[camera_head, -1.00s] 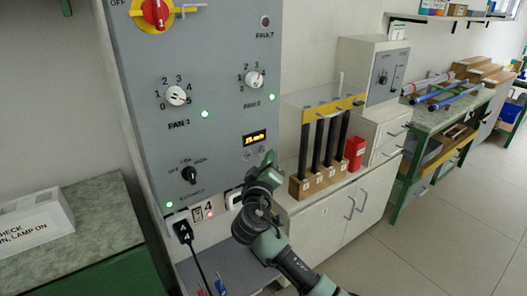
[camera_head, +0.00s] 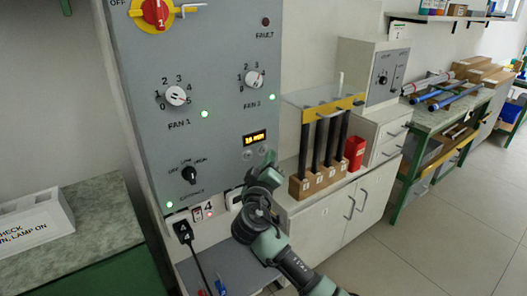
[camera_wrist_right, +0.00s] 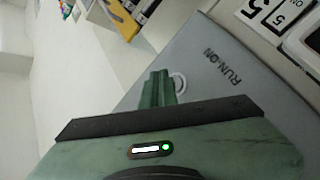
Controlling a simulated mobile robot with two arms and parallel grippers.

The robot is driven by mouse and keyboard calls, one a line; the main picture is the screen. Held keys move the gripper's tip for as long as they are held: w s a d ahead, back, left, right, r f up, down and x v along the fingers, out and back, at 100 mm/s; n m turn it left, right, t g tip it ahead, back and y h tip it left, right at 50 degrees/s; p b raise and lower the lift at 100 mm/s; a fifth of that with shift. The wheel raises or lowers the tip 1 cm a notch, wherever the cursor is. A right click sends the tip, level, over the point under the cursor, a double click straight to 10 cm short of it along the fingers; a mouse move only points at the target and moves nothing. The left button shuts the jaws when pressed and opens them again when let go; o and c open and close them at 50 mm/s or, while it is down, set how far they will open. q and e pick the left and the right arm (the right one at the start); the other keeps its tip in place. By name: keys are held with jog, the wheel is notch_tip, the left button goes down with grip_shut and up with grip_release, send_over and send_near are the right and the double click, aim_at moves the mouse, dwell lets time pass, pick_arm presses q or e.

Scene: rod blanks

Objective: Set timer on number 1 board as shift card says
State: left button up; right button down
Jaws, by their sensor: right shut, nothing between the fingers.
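The number 1 board (camera_head: 215,50) is the grey panel with the red rotary switch (camera_head: 155,12). Its timer display (camera_head: 254,139) is lit amber and seems to read 15 min; the digits are small. Two round buttons sit below it, the left one (camera_head: 248,155) clear in the head view. My right gripper (camera_head: 270,162) is shut and empty, its tip at the right-hand button. In the right wrist view the closed fingers (camera_wrist_right: 157,88) overlap a round button ring (camera_wrist_right: 180,83) beside the RUN-ON label; contact cannot be told. My left gripper is out of view. No readable shift card shows.
Fan knobs (camera_head: 177,96) and (camera_head: 255,79) and a black selector (camera_head: 189,175) are on the board. A black plug (camera_head: 183,231) with a cable is below. Right of the board, a wooden rod rack (camera_head: 319,182) and a red bin (camera_head: 354,153) stand on a cabinet.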

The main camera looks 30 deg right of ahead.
jog(key=shift+w, duration=0.1)
jog(key=shift+w+b, duration=0.3)
jog(key=shift+w, duration=0.05)
jog(key=shift+w+a, duration=0.1)
jog(key=shift+w, duration=0.25)
dwell(0.5)
jog(key=shift+s, duration=0.8)
jog(key=shift+s+d+p, duration=0.15)
jog(key=shift+s+p, duration=0.05)
jog(key=shift+s, duration=1.05)
jog(key=shift+s+d+p, duration=0.15)
jog(key=shift+s+p, duration=0.05)
jog(key=shift+s, duration=1.05)
dwell(0.8)
